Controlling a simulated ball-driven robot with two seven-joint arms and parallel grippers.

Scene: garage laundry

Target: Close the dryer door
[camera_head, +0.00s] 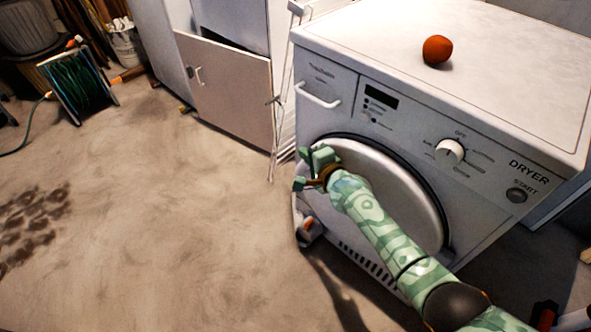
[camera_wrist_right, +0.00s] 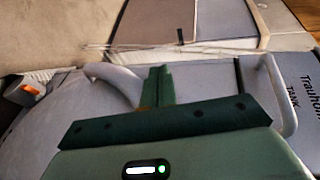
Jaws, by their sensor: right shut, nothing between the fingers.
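The white dryer (camera_head: 480,110) stands at the right in the head view. Its round grey door (camera_head: 410,200) lies against or very near the front, with a dark rim showing along its top and right. I cannot tell whether it is latched. My right gripper (camera_head: 312,170) is shut and empty at the door's left edge, and my forearm crosses the door and hides part of it. In the right wrist view the shut fingers (camera_wrist_right: 158,86) are beside the grey door (camera_wrist_right: 75,115); contact is unclear. My left gripper is out of view.
A red-orange ball-like object (camera_head: 437,49) sits on the dryer top. A drying rack (camera_head: 285,100) and a cabinet with an open door (camera_head: 228,88) stand left of the dryer. A green hose reel (camera_head: 78,85) is far left. The floor at left is mostly clear.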

